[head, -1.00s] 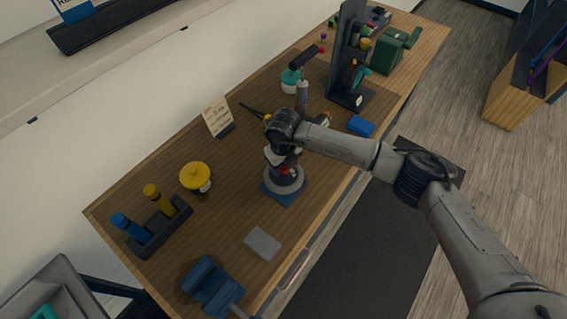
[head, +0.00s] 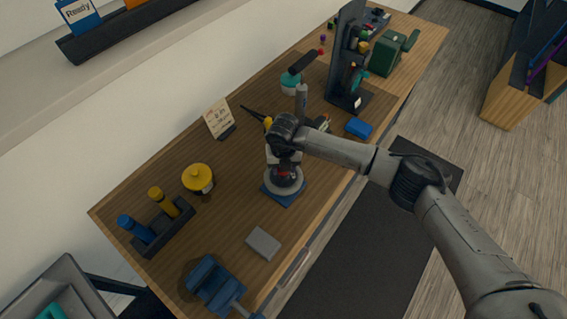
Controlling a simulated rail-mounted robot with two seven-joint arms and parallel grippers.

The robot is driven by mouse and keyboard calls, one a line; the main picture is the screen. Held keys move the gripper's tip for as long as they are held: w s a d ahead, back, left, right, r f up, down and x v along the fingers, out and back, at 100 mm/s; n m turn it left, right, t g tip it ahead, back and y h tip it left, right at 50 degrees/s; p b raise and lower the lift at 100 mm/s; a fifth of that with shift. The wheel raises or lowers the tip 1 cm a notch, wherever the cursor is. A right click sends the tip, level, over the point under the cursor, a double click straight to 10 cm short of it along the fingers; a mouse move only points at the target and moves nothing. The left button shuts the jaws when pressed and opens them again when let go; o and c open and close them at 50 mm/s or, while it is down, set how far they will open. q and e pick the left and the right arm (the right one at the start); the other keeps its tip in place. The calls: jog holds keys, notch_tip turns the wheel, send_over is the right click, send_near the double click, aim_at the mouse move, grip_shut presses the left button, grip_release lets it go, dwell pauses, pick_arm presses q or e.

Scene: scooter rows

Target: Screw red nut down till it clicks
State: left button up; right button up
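The red nut (head: 284,172) shows as a small patch of red below my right gripper (head: 284,165), over a round grey fixture (head: 298,184) on a blue base plate (head: 287,199). My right arm reaches in from the right, and its gripper points down at the nut. The fingertips are too small and partly hidden to tell whether they grip the nut or are only around it. The threads under the nut are hidden. My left gripper is not in view.
A grey block (head: 263,243), a blue vise (head: 214,285) and a yellow-lidded jar (head: 198,178) stand nearer the front and left. A paper sign (head: 218,118) stands behind. A tall dark rack (head: 347,60) and a blue block (head: 359,127) are farther right. Bare wood surrounds the fixture.

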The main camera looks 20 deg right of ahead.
jog(key=m+p, duration=0.2)
jog(key=m, duration=0.3)
jog(key=shift+r+p, duration=0.15)
jog(key=shift+p, duration=0.2)
jog(key=m+p, duration=0.1)
jog(key=m, duration=0.1)
jog(key=shift+m+p, duration=0.3)
jog(key=m+p, duration=0.2)
jog(key=m, duration=0.2)
jog(key=shift+p, duration=0.4)
jog(key=shift+m+p, duration=1.4)
jog(key=shift+m, duration=1)
jog(key=o, duration=1)
jog(key=shift+r+b, duration=0.55)
jog(key=shift+r, duration=6.25)
